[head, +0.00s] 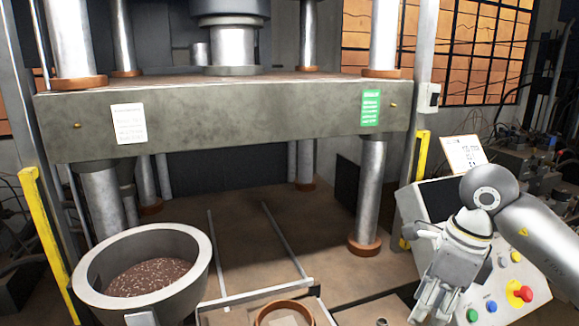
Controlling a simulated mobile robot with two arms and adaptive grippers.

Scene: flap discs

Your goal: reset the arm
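My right arm (540,235) comes in from the right edge and bends down in front of a control panel. My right gripper (434,304) hangs from it, pointing down, with its fingers near the bottom of the view. I cannot make out whether the fingers are apart or closed, and I see nothing held in them. My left arm and gripper are not in view.
The control panel (502,262) with coloured buttons stands close behind my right gripper. A large press (250,118) with steel columns fills the middle. A round bowl (197,268) of brown granules stands at lower left. A brown ring (262,313) sits at bottom centre.

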